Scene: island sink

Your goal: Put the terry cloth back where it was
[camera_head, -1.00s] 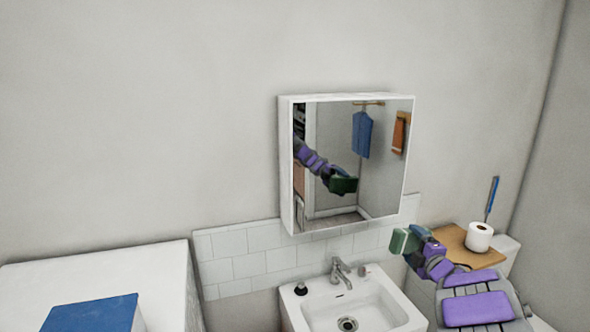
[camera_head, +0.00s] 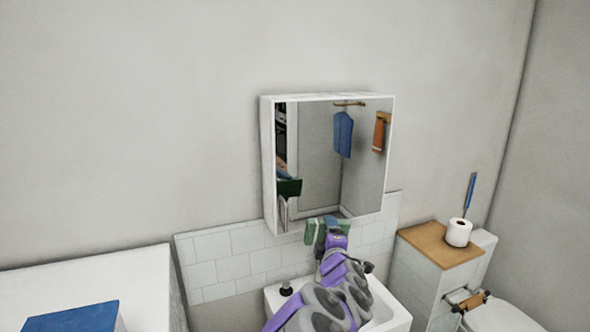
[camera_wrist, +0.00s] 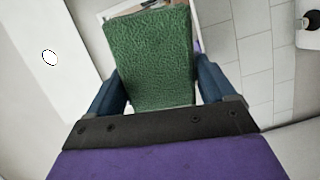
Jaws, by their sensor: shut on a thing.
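The green terry cloth, a thick folded-looking block with a rough surface, fills the upper middle of the wrist view (camera_wrist: 150,55). My gripper (camera_wrist: 155,92) is shut on it, with a dark blue finger on each side. In the head view my gripper (camera_head: 326,234) holds the cloth (camera_head: 310,231) in front of the lower edge of the mirror cabinet (camera_head: 268,165), above the sink (camera_head: 388,310). My arm hides much of the sink and the tap.
A white surface (camera_head: 100,268) with a blue object (camera_head: 75,318) on it is at the left. The mirror reflects a blue and an orange towel hanging.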

